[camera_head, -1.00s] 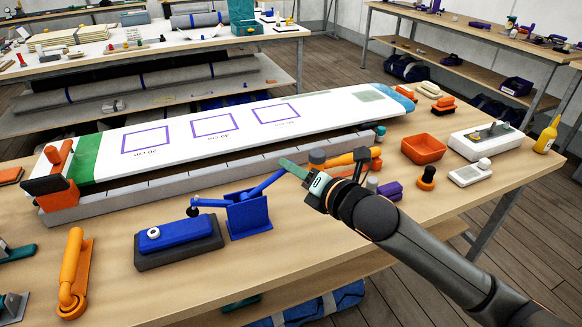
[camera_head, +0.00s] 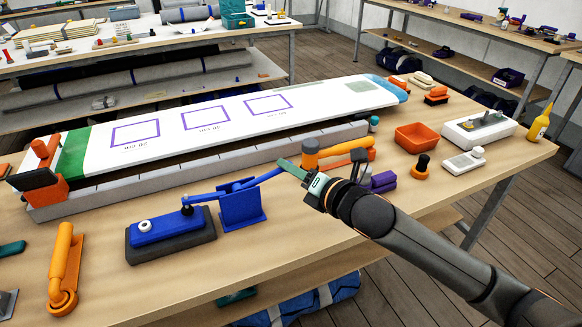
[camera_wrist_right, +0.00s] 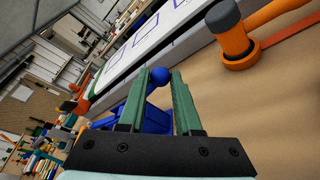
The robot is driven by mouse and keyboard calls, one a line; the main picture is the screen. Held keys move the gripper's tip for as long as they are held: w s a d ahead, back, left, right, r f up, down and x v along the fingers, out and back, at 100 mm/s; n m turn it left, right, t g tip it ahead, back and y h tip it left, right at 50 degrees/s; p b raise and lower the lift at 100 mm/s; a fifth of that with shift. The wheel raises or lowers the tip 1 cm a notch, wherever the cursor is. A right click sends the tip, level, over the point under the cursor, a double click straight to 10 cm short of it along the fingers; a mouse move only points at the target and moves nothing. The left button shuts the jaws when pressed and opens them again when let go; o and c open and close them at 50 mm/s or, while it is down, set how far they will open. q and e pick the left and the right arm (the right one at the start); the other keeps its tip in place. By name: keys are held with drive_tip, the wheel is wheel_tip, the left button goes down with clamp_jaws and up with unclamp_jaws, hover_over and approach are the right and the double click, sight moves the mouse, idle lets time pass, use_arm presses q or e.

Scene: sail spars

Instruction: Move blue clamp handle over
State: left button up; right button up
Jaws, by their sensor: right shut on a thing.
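The blue clamp (camera_head: 240,208) stands on the wooden table, its blue handle (camera_head: 266,177) pointing up and right. My right gripper (camera_head: 284,166) is at the handle's free end. In the right wrist view the green fingers (camera_wrist_right: 158,98) are shut on the blue ball end (camera_wrist_right: 158,76) of the handle. The clamp's arm (camera_head: 205,196) reaches left, with a dark tip (camera_head: 187,209) at the far right part of the blue block (camera_head: 168,228), which sits on a dark grey base. I cannot tell whether the tip touches the block. My left gripper is not in view.
The long white board (camera_head: 225,122) lies behind the clamp on a grey support. Purple blocks (camera_head: 380,181) and an orange tray (camera_head: 420,142) are to the right. An orange clamp (camera_head: 64,270) is at the left.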

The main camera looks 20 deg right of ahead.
drive_tip(key=shift+f, duration=0.2)
drive_tip(key=shift+d+f+b, duration=0.2)
drive_tip(key=shift+f+b, duration=0.4)
drive_tip(key=shift+f, duration=0.35)
drive_tip(key=shift+s, duration=0.1)
drive_tip(key=o, duration=1.1)
drive_tip(key=shift+a+f, duration=0.1)
drive_tip(key=shift+c, duration=0.2)
drive_tip(key=shift+r, duration=0.2)
